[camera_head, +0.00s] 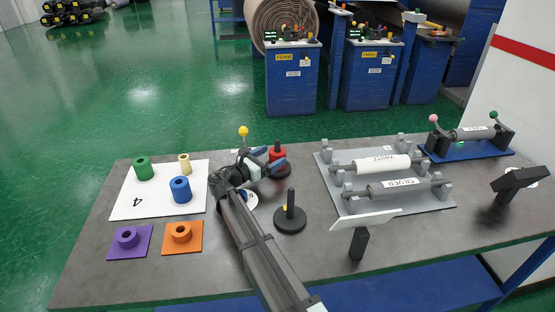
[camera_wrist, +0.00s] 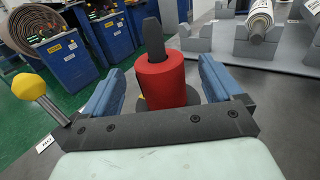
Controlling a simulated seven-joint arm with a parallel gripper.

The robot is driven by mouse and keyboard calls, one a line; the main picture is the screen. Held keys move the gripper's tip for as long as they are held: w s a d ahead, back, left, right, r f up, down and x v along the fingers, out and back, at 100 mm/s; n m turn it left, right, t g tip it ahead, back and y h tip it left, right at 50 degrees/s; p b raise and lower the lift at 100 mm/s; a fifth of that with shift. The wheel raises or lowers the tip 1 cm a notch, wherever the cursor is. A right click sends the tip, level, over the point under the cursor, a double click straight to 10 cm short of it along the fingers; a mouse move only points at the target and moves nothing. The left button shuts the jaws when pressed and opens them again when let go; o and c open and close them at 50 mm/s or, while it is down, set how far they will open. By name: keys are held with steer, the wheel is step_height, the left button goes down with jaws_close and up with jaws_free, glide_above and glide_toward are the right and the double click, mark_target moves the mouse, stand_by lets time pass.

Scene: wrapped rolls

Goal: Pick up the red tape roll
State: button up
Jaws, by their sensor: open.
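The red tape roll (camera_head: 276,153) sits upright on a dark post with a round black base, near the back middle of the table. In the wrist view the red tape roll (camera_wrist: 160,80) stands between the two blue fingers, with the post's tip rising out of its top. My gripper (camera_head: 268,162) is open around the roll, a finger on each side. In the wrist view my gripper (camera_wrist: 158,85) shows gaps between the fingers and the roll. The lower part of the roll and the base are partly hidden by my gripper.
A yellow-topped pin (camera_head: 243,131) stands just left of my gripper. An empty black post (camera_head: 290,212) stands in front. A white board (camera_head: 150,205) with green, cream and blue rolls lies left, near purple (camera_head: 128,238) and orange (camera_head: 182,233) pieces. A grey roller rack (camera_head: 330,160) stands right.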

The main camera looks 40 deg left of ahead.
mark_target(275, 153)
steer(key=shift+w+d+r, duration=0.1)
steer(key=shift+w+d, duration=0.15)
steer(key=shift+w, duration=1.05)
steer(key=shift+w+d+r, duration=0.1)
steer(key=shift+w+d, duration=0.1)
steer(key=shift+w, duration=1.05)
steer(key=c, duration=1.2)
